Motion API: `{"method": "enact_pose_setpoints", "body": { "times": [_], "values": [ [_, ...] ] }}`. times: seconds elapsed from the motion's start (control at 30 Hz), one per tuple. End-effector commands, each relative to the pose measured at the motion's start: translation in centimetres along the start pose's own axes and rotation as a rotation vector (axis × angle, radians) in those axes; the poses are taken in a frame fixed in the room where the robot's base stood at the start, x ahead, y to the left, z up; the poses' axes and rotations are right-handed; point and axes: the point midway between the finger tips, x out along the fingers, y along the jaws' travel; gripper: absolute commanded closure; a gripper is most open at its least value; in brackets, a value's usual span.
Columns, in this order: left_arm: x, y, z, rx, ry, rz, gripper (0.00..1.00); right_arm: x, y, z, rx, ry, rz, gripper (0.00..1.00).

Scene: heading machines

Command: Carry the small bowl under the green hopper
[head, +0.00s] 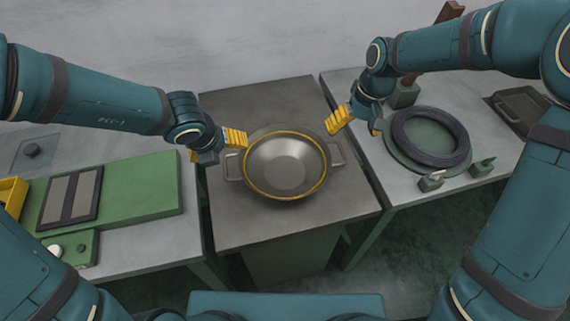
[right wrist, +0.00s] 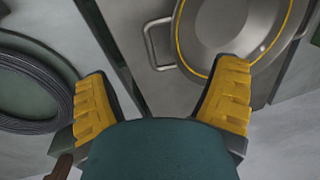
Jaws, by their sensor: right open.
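A wide, shallow metal bowl (head: 286,168) with a yellow rim line and two loop handles sits upright on the grey middle table. In the right wrist view the bowl (right wrist: 230,28) and its near handle (right wrist: 158,42) show at the top. My right gripper (head: 354,126) is open and empty, up and to the right of the bowl, apart from its right handle. Its two yellow fingers (right wrist: 160,95) are spread wide. My left gripper (head: 216,147) looks open, with its yellow fingers apart, close to the bowl's left handle; contact cannot be told. I see no green hopper.
The middle table (head: 250,228) is clear in front of the bowl. A coil of dark wire (head: 431,138) lies on a round green plate on the right table. A green board (head: 140,188) and yellow bin (head: 12,194) are on the left table. Gaps separate the tables.

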Motion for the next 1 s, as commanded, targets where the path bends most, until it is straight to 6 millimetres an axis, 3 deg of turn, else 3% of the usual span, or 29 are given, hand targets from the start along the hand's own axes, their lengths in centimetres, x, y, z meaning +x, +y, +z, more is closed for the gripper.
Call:
{"method": "enact_pose_setpoints", "body": {
  "times": [0.7,1.0],
  "values": [
    [10.3,0.0,-0.1,0.002,0.004,-0.002,0.12,10.3,0.0,0.1,0.001,-0.004,0.000,0.14],
    [12.7,0.0,-0.1,0.001,0.001,-0.001,0.12,12.7,0.0,0.1,0.000,-0.001,0.000,0.14]
  ]
}}
